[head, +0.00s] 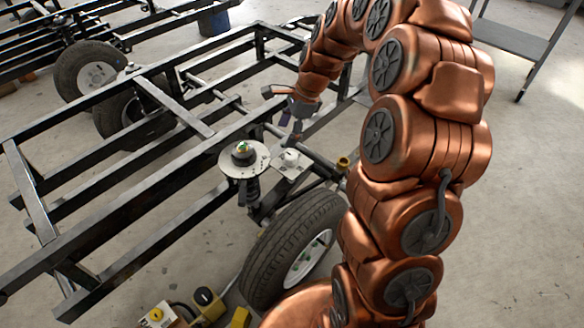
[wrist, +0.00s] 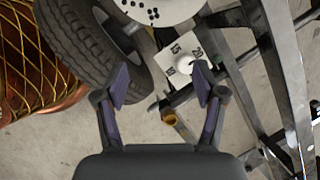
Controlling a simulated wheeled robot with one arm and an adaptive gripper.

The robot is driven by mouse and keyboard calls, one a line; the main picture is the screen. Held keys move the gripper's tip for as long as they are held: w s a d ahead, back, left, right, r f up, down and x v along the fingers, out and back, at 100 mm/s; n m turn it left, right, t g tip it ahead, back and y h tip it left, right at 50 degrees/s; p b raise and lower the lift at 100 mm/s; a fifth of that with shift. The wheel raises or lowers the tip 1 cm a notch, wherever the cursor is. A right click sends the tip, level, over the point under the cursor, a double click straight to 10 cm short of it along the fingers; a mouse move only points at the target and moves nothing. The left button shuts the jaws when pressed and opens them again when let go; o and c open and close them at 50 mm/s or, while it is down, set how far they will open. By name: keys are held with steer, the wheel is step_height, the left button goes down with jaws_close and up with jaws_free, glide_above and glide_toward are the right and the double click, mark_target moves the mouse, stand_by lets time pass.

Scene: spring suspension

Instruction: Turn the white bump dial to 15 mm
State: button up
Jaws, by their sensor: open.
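The white bump dial (head: 290,157) sits on a pale plate beside the spring unit on the frame. Which number the dial points to is too small to tell. My gripper (wrist: 161,82) is open and empty, with its two purple-padded fingers wide apart. In the head view my gripper (head: 293,122) hangs just above the dial, apart from it.
A round perforated plate (head: 231,162) tops the spring (head: 249,190) left of the dial. A tyre (head: 292,245) stands in front. A brass-coloured cap (head: 343,163) is to the right. Black frame rails (head: 130,195) run close by. Yellow-and-black boxes (head: 208,303) lie on the floor.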

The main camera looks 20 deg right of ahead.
mark_target(292, 155)
steer(key=shift+w+d+f+m+t+b, duration=0.15)
steer(key=shift+w+d+f+m+b, duration=0.85)
steer(key=shift+f, duration=2)
steer(key=shift+w+d+f+m+t+b, duration=0.1)
steer(key=shift+w+d+f+m+b, duration=0.4)
steer(key=shift+w+f+b, duration=1.8)
steer(key=shift+w+d+f+m+t+b, duration=0.15)
steer(key=shift+d+f+m+b, duration=0.55)
steer(key=shift+f, duration=3.05)
steer(key=shift+s+a, duration=0.1)
steer(key=shift+a, duration=0.1)
steer(key=shift+d+r, duration=0.1)
steer(key=c, duration=1.1)
